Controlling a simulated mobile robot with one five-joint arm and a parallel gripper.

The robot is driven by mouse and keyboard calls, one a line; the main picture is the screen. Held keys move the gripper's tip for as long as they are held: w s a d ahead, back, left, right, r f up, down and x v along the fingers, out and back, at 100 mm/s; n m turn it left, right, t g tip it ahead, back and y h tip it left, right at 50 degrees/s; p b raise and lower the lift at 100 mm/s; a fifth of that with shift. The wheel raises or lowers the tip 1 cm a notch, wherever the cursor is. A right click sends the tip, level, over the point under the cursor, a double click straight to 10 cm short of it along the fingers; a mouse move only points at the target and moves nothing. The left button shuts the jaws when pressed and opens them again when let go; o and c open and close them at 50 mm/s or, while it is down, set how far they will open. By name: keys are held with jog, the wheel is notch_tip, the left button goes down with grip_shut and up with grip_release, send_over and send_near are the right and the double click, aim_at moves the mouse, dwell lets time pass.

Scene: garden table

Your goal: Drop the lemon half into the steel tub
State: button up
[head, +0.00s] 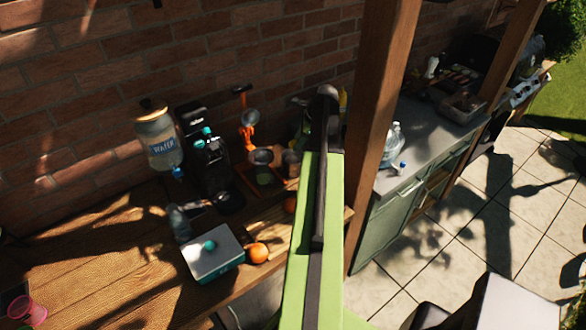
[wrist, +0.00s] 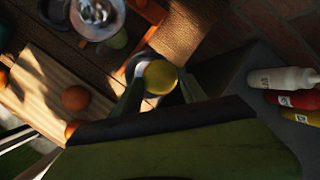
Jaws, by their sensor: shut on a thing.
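In the wrist view the yellow lemon half (wrist: 160,78) sits between the fingertips of my gripper (wrist: 158,82), which is shut on it. A round, pale metal rim (wrist: 131,67) shows partly behind the lemon half and is mostly hidden by it and the fingers. I cannot tell which one is the steel tub. My arm hides the gripper there.
Oranges (wrist: 75,97) lie on the table at the left in the wrist view. Sauce bottles (wrist: 285,79) stand at the right. In the head view a white-lidded box (head: 212,254), a water jar (head: 158,140) and a wooden post (head: 380,130) are near my arm.

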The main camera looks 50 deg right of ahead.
jog(key=o, duration=1.6)
jog(key=p+v, duration=0.7)
jog(key=shift+r, duration=0.3)
